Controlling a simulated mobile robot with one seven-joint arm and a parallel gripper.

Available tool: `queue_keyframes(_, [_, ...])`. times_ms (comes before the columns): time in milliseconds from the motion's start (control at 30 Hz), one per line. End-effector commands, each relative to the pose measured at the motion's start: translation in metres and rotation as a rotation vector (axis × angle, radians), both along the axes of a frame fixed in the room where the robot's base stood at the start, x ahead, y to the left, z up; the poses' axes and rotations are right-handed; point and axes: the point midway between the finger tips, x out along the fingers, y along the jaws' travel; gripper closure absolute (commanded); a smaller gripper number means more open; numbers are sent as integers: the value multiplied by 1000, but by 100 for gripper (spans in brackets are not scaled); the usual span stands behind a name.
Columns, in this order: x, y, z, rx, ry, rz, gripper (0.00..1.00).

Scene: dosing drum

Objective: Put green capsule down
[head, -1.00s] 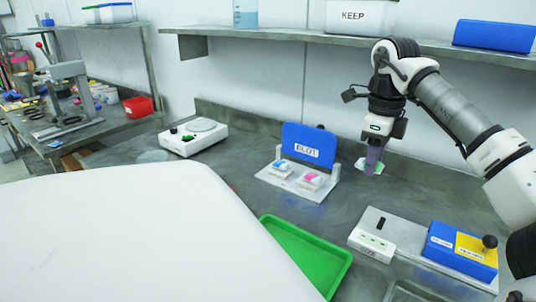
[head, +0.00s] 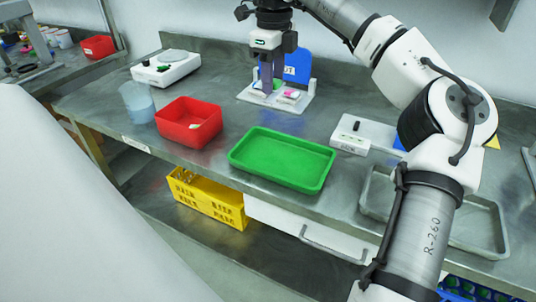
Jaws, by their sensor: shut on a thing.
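My gripper (head: 267,86) points straight down in front of the blue upright board of the blot stand (head: 298,66). Its purple fingers are shut on a small green thing, which I take for the green capsule (head: 277,85); only a sliver of it shows beside the fingertips. The fingertips are low over the stand's white base (head: 303,102), left of a white block with a pink top (head: 291,95). The fingers partly hide a second white block at the left. I cannot tell whether the capsule touches anything below.
A green tray (head: 283,160) lies empty in front of the stand. A red bin (head: 189,123) and a clear beaker (head: 137,102) stand to its left. A white scale (head: 166,68) is at the back left. A metal tray (head: 478,222) lies at the right, partly behind my arm.

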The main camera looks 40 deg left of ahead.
Motion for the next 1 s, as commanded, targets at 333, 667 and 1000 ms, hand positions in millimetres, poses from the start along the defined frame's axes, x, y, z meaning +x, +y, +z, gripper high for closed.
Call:
queue_keyframes(333, [-1, -1, -76, -2, 6, 2, 87])
queue_keyframes(667, [-1, 0, -147, -1, 3, 0, 87])
queue_keyframes(1000, [-1, 0, -180, -2, 5, 0, 87])
